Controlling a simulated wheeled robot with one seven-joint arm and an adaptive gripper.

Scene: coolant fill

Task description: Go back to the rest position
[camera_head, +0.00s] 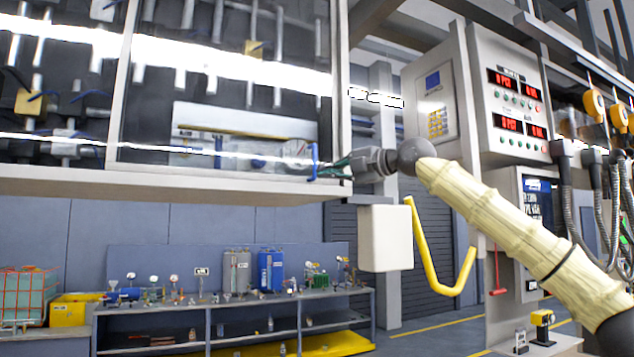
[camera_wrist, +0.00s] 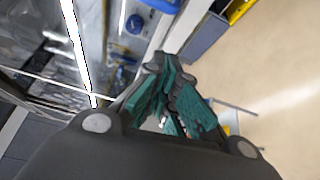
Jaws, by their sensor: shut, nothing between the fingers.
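My gripper (camera_head: 338,167) shows in the middle of the head view, at the end of my arm in its pale cover, which reaches in from the lower right. Its teal fingers point left, close to the lower right corner of the glass-fronted cabinet (camera_head: 225,186). In the wrist view the gripper (camera_wrist: 172,122) is seen from behind with its teal fingers drawn together. Nothing is held between them. I cannot tell from these views whether the fingertips touch the cabinet.
A white box with a yellow bent handle (camera_head: 425,262) hangs just below my wrist. Control panels with red displays (camera_head: 517,90) stand at the right. A workbench (camera_head: 240,306) with bottles and fittings is at the back. Open floor (camera_wrist: 275,95) shows at the right of the wrist view.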

